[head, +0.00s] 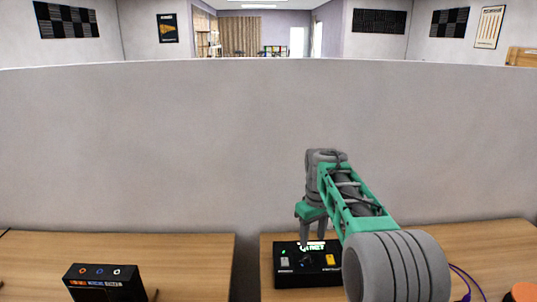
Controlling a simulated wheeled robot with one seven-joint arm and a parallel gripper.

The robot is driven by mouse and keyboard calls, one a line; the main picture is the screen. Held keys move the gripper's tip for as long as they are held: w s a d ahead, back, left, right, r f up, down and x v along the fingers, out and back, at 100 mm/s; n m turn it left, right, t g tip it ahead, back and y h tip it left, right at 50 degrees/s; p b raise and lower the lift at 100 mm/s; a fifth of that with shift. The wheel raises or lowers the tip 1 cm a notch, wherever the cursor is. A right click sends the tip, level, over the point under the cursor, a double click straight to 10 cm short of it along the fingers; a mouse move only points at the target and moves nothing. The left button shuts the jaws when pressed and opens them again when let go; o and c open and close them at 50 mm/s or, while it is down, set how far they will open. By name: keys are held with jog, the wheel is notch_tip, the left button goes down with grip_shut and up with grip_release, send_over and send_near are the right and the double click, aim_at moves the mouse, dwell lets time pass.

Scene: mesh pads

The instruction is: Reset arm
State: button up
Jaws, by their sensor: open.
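My arm, green and grey, reaches in from the lower right in the head view. My gripper (313,240) points down and is open. Its fingertips are over or just in front of the back part of a black box (305,279) on the right table. The box has white lettering, a small green light, a pale switch and a yellow part on its front face. The fingertips overlap the box's top edge in the picture, and I cannot tell whether they touch it. I see nothing held between the fingers.
Another black box (100,282) with coloured rings stands on the left table (190,250). A gap separates it from the right table (480,243). A purple cable (465,279) and an orange object (524,291) lie at the right. A grey partition (150,150) rises behind both tables.

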jog(key=s+r+m+t, duration=0.15)
jog(key=s+r, duration=0.25)
jog(key=s, duration=0.5)
jog(key=s+f+m, duration=0.2)
jog(key=s+f, duration=0.1)
jog(key=s, duration=0.6)
jog(key=s+f+m+t, duration=0.1)
jog(key=s+f+m, duration=0.1)
jog(key=s, duration=0.8)
jog(key=shift+f, duration=0.7)
